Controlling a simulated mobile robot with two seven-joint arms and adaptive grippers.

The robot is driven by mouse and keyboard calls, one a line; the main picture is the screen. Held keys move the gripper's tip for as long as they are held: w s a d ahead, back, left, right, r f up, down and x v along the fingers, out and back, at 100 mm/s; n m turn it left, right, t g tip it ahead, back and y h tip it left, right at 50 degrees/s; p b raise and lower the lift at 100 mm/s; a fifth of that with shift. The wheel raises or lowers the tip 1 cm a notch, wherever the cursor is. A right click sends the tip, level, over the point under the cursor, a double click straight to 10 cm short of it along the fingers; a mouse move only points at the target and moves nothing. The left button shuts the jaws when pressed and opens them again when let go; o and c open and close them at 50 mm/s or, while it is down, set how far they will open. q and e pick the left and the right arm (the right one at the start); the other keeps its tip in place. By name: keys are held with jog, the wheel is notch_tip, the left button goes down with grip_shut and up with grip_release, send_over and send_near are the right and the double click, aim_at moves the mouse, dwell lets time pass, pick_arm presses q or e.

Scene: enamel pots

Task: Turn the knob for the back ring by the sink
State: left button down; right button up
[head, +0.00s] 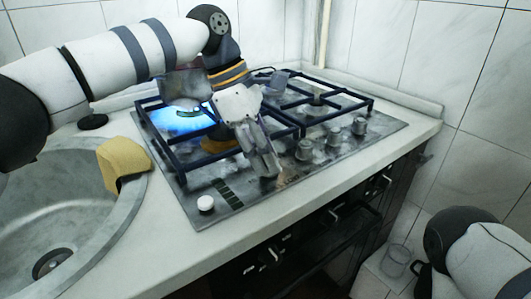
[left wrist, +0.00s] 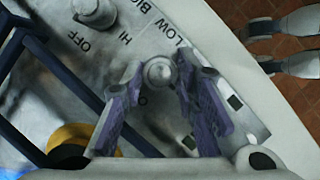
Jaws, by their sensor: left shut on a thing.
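The gas hob (head: 190,205) has a row of knobs along its front right side. A blue flame (head: 180,122) burns at the back ring by the sink, partly hidden by my left arm. My left gripper (head: 268,172) reaches down over the hob to the knob row. In the left wrist view, its fingers hold a round metal knob (left wrist: 160,72), one finger on each side. Markings OFF, HI and LOW are printed beside the knobs. Another knob (left wrist: 95,12) is at the top left there. In the head view the held knob is mostly hidden by the fingers.
Three other knobs, such as the nearest one (head: 305,149), stand right of the gripper. Black pan supports (head: 315,100) rise over the rings. A yellow sponge (head: 122,162) lies on the sink rim (head: 125,205). The front counter strip is clear.

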pick_arm(q)
jog(key=c, duration=1.3)
grip_release()
jog(key=v, duration=1.2)
